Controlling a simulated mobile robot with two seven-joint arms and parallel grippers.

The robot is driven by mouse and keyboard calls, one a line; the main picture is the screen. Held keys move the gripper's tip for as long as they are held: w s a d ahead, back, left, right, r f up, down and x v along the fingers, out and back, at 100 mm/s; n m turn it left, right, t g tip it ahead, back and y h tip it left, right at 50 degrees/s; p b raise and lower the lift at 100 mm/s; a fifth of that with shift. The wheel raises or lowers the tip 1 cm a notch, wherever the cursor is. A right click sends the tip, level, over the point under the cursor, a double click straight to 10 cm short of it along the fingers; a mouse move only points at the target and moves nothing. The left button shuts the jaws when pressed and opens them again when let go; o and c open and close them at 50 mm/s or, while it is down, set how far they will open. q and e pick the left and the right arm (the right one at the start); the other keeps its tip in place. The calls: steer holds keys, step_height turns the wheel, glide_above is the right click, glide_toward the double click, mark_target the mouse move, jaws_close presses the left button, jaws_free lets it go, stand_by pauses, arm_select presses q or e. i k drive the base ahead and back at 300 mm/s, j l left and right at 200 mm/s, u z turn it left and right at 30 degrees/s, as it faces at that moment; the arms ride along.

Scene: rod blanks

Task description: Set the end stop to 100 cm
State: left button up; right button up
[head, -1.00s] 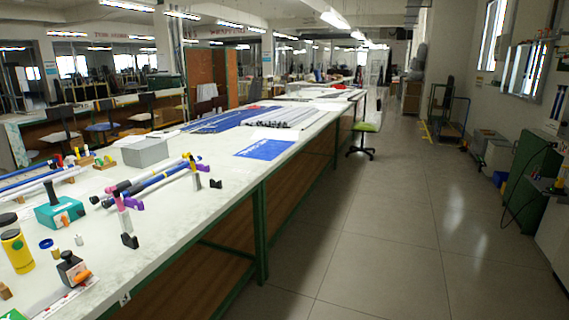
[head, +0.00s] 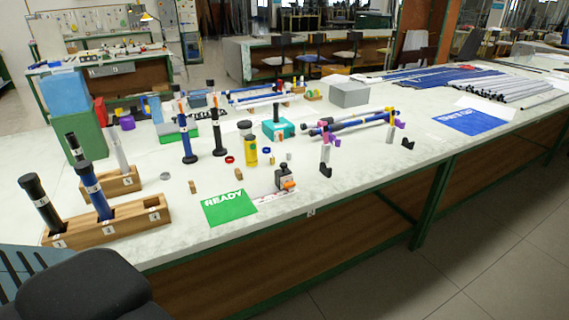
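A dark block with an orange lever (head: 285,178) stands near the front edge of the long table; it looks like the end stop. A pale scale strip with red marks (head: 268,198) lies at its foot, partly hidden behind a green READY card (head: 230,207). The strip's numbers are too small to read, so I cannot tell the stop's setting. A teal block with a black handle and an orange part (head: 278,129) stands farther back. Neither of my grippers is in view.
Wooden holders (head: 108,220) with dark and blue rods stand at the left. A yellow cylinder (head: 250,151), small blocks and rings lie mid-table. Blue rods (head: 352,124) rest on supports at the right. A blue card (head: 475,121) lies on the table beyond; the right floor is clear.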

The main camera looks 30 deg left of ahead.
mark_target(283, 173)
steer(key=u, duration=1.05)
